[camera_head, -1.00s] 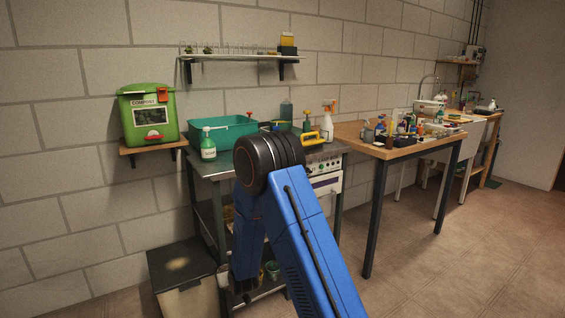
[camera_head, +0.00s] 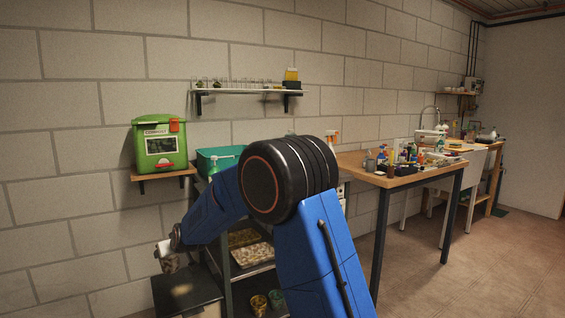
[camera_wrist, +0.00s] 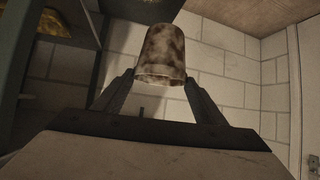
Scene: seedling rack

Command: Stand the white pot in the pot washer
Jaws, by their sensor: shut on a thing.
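The white pot (camera_wrist: 160,52) is off-white with brown dirt stains. In the wrist view it sits between the two dark fingers of my gripper (camera_wrist: 158,82), which is shut on it. Its wider end points down the picture, towards the palm. In the head view my gripper (camera_head: 169,248) is at lower left, below the compost bin's shelf, and the pot (camera_head: 170,264) hangs there, small and partly hidden. I cannot pick out the pot washer in either view.
A dark-topped box (camera_head: 187,293) stands on the floor below my gripper. Beside it is a metal rack (camera_head: 226,262) with trays and small pots (camera_head: 259,304) on its lower shelves. A green compost bin (camera_head: 160,146) sits on a wall shelf above. A wooden table (camera_head: 405,177) stands to the right.

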